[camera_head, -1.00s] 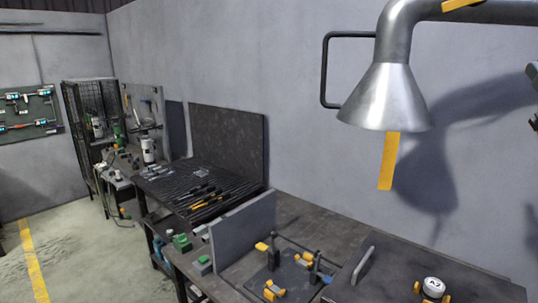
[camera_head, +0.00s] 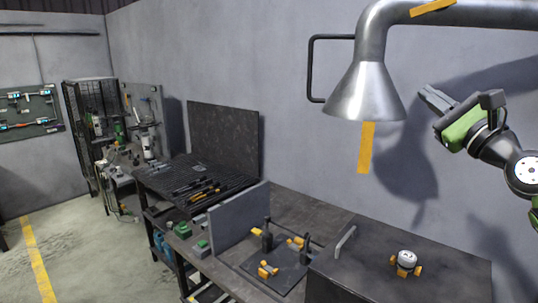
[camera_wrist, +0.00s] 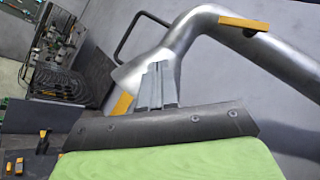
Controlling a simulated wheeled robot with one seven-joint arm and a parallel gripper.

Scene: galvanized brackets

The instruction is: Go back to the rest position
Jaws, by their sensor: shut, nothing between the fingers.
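My gripper (camera_head: 432,97) is at the upper right of the head view, raised in the air to the right of the metal hood. Its grey fingers point left and up, and they are closed together with nothing between them. The wrist view also shows the closed fingers (camera_wrist: 159,86), with the hood and its pipe behind them. No bracket is in my gripper.
A metal extraction hood (camera_head: 365,90) with a yellow strip hangs close to my gripper's left. Below are a dark workbench (camera_head: 330,212), an upright grey panel (camera_head: 238,220), and a fixture plate with orange clamps (camera_head: 268,270). A slatted table (camera_head: 165,185) stands farther left.

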